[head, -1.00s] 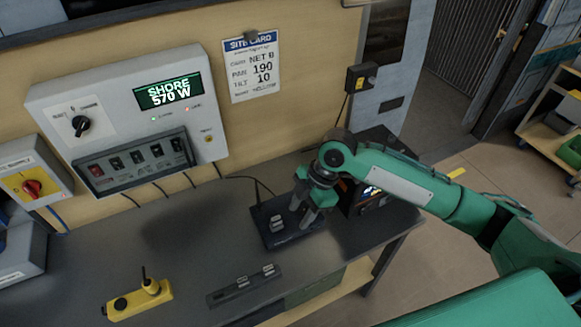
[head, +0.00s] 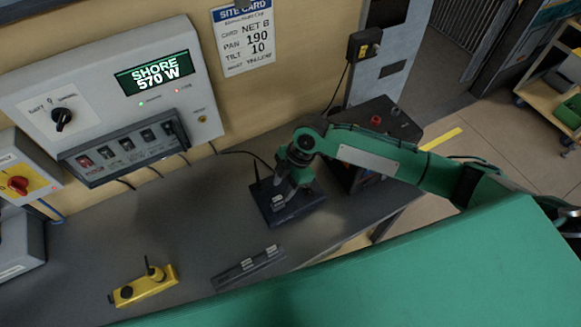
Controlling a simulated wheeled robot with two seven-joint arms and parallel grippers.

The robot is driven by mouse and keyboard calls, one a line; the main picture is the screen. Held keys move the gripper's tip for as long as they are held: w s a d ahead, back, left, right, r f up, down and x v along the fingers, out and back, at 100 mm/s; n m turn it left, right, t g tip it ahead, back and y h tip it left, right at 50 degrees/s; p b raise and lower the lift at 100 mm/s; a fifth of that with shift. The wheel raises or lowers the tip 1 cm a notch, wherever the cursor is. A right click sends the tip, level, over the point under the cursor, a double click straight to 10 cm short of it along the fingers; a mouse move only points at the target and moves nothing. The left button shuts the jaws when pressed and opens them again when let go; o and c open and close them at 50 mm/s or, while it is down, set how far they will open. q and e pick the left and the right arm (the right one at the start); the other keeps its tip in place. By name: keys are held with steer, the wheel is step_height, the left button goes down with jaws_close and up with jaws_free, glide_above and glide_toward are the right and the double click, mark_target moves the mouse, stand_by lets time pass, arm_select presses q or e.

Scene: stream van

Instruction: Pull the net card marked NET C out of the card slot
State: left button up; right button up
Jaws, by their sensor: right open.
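A dark router-like box (head: 296,212) with a short antenna lies on the grey bench. A small light-grey card (head: 279,200) stands up from its top, probably in the card slot; its marking is too small to read. My right gripper (head: 286,194) points down over the box, open, with its fingers close beside the card. I cannot tell whether they straddle or touch it. Two more light cards (head: 258,259) sit in a dark rack (head: 232,275) in front of the box; their labels are unreadable. My left gripper is out of view.
A yellow handheld unit (head: 147,286) lies at the front left of the bench. A dark case (head: 358,170) stands right of the box, under my right forearm. The wall panel (head: 110,95) reads SHORE 570 W. The site card (head: 245,42) reads NET B.

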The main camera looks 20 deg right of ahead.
mark_target(277, 199)
steer(key=x, duration=0.3)
steer(key=shift+s+a+f+p, duration=0.1)
steer(key=shift+s+f+p, duration=0.05)
steer(key=shift+p, duration=0.25)
steer(key=shift+a+f, duration=0.1)
steer(key=shift+f, duration=0.3)
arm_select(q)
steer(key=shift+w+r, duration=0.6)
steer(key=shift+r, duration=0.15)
arm_select(e)
jaws_close()
